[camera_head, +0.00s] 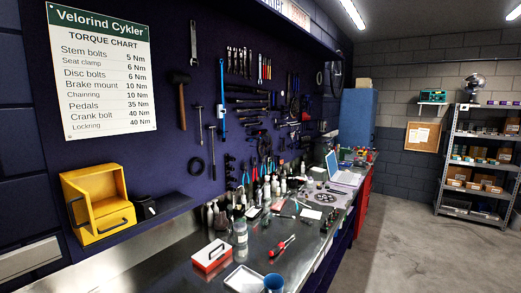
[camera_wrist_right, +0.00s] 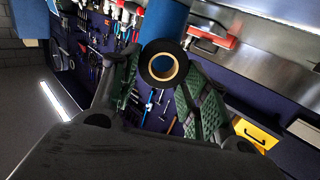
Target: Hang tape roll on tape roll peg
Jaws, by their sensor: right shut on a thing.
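The tape roll (camera_wrist_right: 146,62), black with a tan core, shows in the right wrist view between the green-padded fingers of my right gripper (camera_wrist_right: 155,90). The gripper is shut on it, and the open face of the roll is turned towards the camera. Neither gripper nor this roll shows in the head view. A dark wall board (camera_head: 210,75) carries hanging tools. I cannot tell which fixture is the tape roll peg.
A metal bench (camera_head: 190,272) runs below the board. A red and white box (camera_head: 210,256), a white tray (camera_head: 244,279), a blue cup (camera_head: 273,284), a red screwdriver (camera_head: 282,245) and bottles stand on it. A yellow cabinet (camera_head: 98,204) sits at the left.

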